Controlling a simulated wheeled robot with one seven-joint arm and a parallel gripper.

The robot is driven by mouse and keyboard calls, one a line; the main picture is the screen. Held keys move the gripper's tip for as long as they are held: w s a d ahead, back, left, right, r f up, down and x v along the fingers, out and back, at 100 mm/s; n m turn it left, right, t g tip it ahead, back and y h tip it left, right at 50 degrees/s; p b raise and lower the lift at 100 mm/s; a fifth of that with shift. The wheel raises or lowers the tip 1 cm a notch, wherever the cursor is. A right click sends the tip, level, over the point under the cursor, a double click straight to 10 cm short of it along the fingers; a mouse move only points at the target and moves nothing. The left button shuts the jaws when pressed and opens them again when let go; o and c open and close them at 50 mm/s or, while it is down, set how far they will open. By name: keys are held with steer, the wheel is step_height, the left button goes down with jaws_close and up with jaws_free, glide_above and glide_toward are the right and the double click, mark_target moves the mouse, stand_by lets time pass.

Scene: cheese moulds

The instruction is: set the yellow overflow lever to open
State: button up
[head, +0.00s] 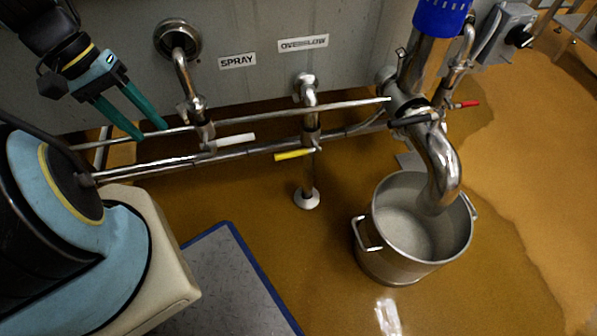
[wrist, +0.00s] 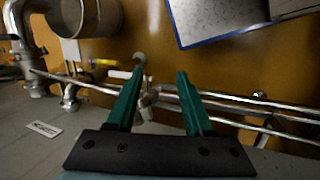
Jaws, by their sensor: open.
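The yellow overflow lever (head: 294,155) sits on the vertical pipe below the OVERFLOW label (head: 303,43) in the head view. It points left, roughly along the horizontal pipes. In the wrist view the yellow lever (wrist: 104,62) is small, left of the fingers. My gripper (head: 150,132) has two green fingers, spread apart with nothing between them, at the upper left of the head view. It is well left of the yellow lever and not touching it. In the wrist view my gripper (wrist: 160,73) shows both fingertips.
A white lever (head: 236,139) under the SPRAY label (head: 237,61) lies between my gripper and the yellow lever. Horizontal pipes (head: 250,151) run beneath. A red lever (head: 466,104) and steel pot (head: 377,260) are at right.

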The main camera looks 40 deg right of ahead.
steer(key=s+d+f+m+g+h+b, duration=0.2)
steer(key=s+d+f+b, duration=0.15)
steer(key=f+b, duration=0.8)
steer(key=s+d+f+m+g+h+b, duration=0.15)
steer(key=d+f+b, duration=0.25)
steer(key=f+b, duration=0.75)
steer(key=m+h+b, duration=0.2)
steer(key=h+b, duration=0.3)
steer(key=h, duration=0.5)
glide_toward(294, 156)
steer(key=d, duration=0.4)
steer(key=shift+s+d+f+h, duration=0.25)
steer(key=shift+s+f, duration=0.15)
steer(key=shift+s, duration=0.15)
steer(key=b+x, duration=0.3)
steer(key=x, duration=0.2)
steer(key=shift+s+d+f+b, duration=0.1)
steer(key=shift+d+b, duration=0.15)
steer(key=shift+b, duration=0.15)
steer(key=shift+s+d, duration=0.2)
steer(key=shift+d, duration=0.4)
jaws_close()
